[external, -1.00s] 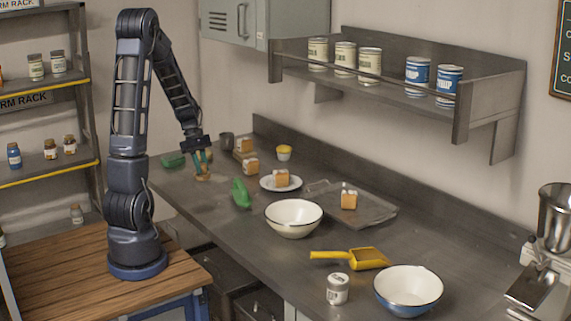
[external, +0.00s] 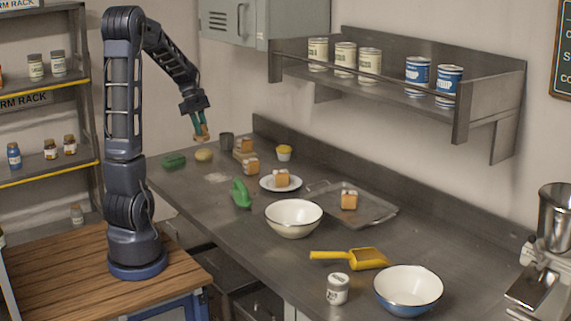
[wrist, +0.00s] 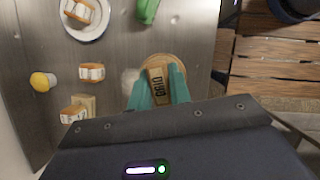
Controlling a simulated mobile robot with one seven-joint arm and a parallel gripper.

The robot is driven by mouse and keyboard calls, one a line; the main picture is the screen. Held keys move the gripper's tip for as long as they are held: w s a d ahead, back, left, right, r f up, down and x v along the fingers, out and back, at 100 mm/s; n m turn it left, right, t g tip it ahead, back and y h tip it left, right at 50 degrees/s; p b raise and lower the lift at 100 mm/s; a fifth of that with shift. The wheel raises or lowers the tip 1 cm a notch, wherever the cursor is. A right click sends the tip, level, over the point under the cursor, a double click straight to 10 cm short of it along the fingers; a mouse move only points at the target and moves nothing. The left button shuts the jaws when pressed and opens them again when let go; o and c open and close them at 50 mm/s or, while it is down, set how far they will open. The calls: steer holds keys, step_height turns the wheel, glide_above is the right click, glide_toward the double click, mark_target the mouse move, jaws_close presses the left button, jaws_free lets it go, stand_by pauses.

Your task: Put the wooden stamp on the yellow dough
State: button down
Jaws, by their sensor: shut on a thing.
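My gripper (external: 200,128) is shut on the wooden stamp (external: 202,138) and holds it above the far left of the steel counter. A pale yellow round lump (external: 204,155), seemingly the dough, lies on the counter just below the stamp in the external view.
A whitish patch (external: 216,178) marks the counter near the lump. Green objects (external: 173,160) (external: 241,193) lie on either side. A white bowl (external: 294,218) is further forward.

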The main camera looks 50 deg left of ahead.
steer(key=w+a+r+n+t+y, duration=0.1)
steer(key=w+a+n, duration=0.25)
steer(key=a, duration=0.25)
steer(key=w+a+r+n+t, duration=0.1)
steer(key=w+a+n, duration=0.2)
steer(key=w+a, duration=0.3)
steer(key=r+n+t+y, duration=0.1)
steer(key=r+n+y, duration=0.15)
steer(key=n, duration=0.65)
glide_above(204, 150)
steer(key=f, duration=0.1)
steer(key=shift+y, duration=0.45)
step_height(204, 150, down, 20)
steer(key=shift+a+r, duration=0.1)
steer(key=shift+r, duration=0.1)
steer(key=shift+f, duration=0.1)
steer(key=c, duration=1.3)
jaws_free()
